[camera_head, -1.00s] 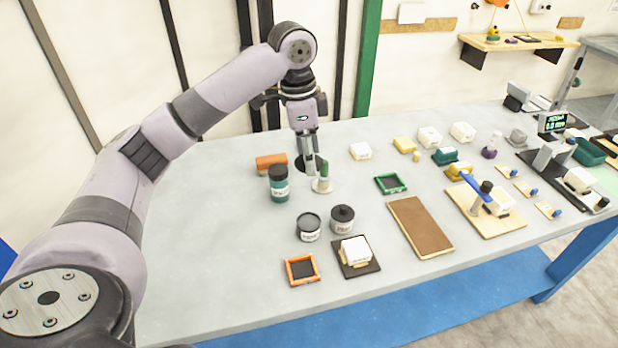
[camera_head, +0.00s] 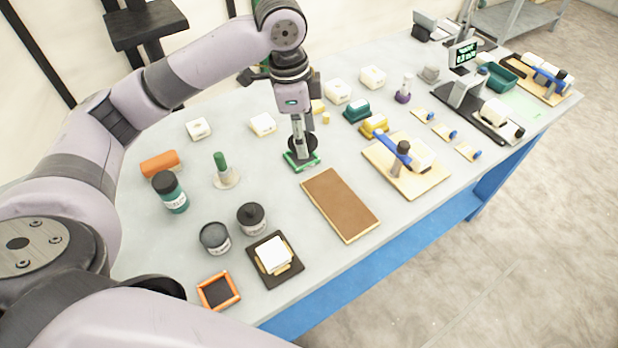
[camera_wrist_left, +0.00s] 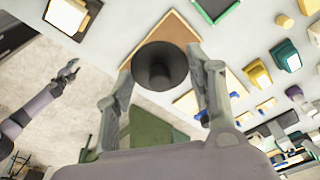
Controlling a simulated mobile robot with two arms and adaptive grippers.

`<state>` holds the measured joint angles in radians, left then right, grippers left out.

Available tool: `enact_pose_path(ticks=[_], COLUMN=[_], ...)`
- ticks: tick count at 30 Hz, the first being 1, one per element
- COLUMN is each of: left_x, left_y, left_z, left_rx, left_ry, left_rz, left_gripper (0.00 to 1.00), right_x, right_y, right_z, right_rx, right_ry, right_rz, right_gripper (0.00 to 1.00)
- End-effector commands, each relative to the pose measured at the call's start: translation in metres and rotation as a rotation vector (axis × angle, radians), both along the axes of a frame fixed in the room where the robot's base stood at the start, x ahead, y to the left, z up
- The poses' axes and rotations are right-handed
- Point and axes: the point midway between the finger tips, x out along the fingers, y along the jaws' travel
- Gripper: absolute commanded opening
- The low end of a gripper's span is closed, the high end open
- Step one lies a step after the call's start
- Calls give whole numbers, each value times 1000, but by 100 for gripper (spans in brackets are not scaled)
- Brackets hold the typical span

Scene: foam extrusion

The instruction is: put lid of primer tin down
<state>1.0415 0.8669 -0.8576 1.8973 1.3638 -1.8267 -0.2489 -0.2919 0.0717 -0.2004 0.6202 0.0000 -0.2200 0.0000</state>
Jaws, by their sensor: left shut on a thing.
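My left gripper (camera_head: 299,132) is shut on a dark round lid (camera_head: 303,146). In the left wrist view the lid (camera_wrist_left: 160,70) sits between the two fingers, with its round knob towards the palm. In the head view the lid overlaps the green frame (camera_head: 290,164); I cannot tell its exact height. A dark tin (camera_head: 214,238) without a knobbed lid stands at the front left, beside a tin with a knobbed lid (camera_head: 252,218). Their labels are too small to read. My right gripper (camera_wrist_left: 68,71) shows small at the left of the left wrist view; its jaw state is unclear.
A brown board (camera_head: 340,204) lies right of the tins. A black pad with a white block (camera_head: 273,255) and an orange frame (camera_head: 218,290) lie in front.

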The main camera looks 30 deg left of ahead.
Motion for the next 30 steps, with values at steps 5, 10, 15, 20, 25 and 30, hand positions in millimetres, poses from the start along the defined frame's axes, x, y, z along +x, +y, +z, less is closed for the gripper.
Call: enact_pose_path(ticks=[5,10,15,20,25,30], left_x=[-2,-1,0,-1,-1,0], left_y=[1,1,1,1,1,1], left_z=[-49,-91,-114,-129,-154,-162], left_rx=[3,2,1,1,1,2], left_ry=[6,6,2,2,2,-1], left_rz=[1,1,0,1,0,0], left_gripper=[33,33,33,33,33,33], right_x=[-30,-24,2,9,-1,-13], right_y=[-10,-13,-11,-9,-6,-3], right_z=[8,15,19,22,26,25], right_rx=[-14,-16,-11,-9,-7,-4], right_ry=[43,34,-6,-16,-1,17], right_rz=[3,4,4,3,1,0], right_gripper=[40,40,40,40,40,40])
